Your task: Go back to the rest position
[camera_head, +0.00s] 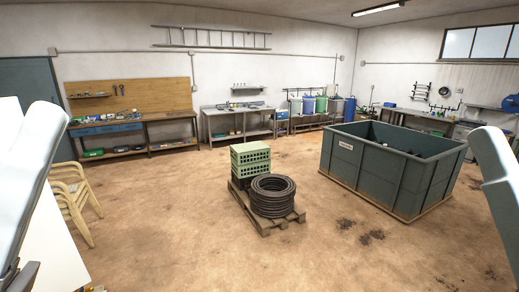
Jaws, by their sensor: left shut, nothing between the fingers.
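My left arm comes in at the left edge as a white link. The dark left gripper (22,275) is at the bottom left corner, low beside a white surface, and is partly cut off by the frame. It is shut, with nothing visible held in it. My right arm shows only as a white link at the right edge; its gripper is out of the frame.
A white surface (55,255) is close at the left, with chairs (75,195) behind it. A pallet (265,226) with a hose coil (273,196) and green crates (250,160) stands mid-floor. A big grey bin (375,175) is at the right. The near floor is open.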

